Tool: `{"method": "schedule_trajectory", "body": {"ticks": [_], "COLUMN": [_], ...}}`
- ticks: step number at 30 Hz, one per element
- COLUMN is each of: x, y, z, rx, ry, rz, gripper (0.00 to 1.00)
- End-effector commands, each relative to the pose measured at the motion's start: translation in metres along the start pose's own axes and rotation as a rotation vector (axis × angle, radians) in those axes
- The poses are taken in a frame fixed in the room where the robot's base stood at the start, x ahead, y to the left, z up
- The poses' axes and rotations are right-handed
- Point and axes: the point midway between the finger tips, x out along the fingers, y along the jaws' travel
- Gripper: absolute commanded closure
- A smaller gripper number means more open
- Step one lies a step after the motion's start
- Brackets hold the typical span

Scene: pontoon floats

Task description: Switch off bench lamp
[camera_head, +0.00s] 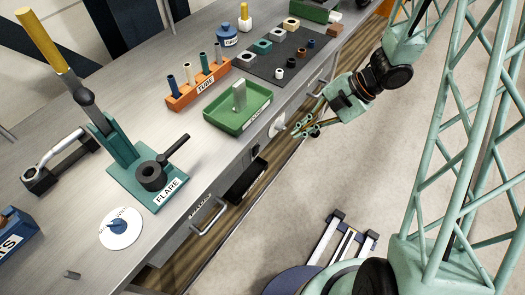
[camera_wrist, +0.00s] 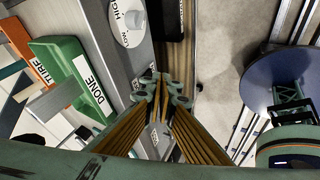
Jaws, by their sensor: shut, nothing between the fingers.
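No lamp can be made out for certain in either view. A white round dial with a grey knob and the words HIGH and LOW (camera_wrist: 130,18) is at the top of the wrist view. In the head view a white disc (camera_head: 280,122), which looks like the same dial, is at the bench's front edge. My gripper (camera_head: 307,128) is shut and empty just right of this disc. In the wrist view its fingertips (camera_wrist: 163,88) are below the dial and look apart from it. Another white dial with a blue pointer (camera_head: 120,227) lies on the bench top; its lettering is too small to read.
A green tray (camera_head: 237,122) stands on the bench near my gripper; its label reads DONE in the wrist view (camera_wrist: 91,80). An orange tube rack (camera_head: 200,88) and a green FLARE tool (camera_head: 135,185) are farther left. A drawer handle (camera_head: 208,217) sticks out in front.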

Motion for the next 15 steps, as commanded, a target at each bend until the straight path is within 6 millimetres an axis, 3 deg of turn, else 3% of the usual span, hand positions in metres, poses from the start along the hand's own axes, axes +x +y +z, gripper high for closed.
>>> {"method": "schedule_trajectory", "body": {"ticks": [15], "x": [0.014], "y": [-0.015], "z": [-0.016], "rx": [-0.041], "ry": [0.089], "rz": [-0.009], "gripper": [1.0]}}
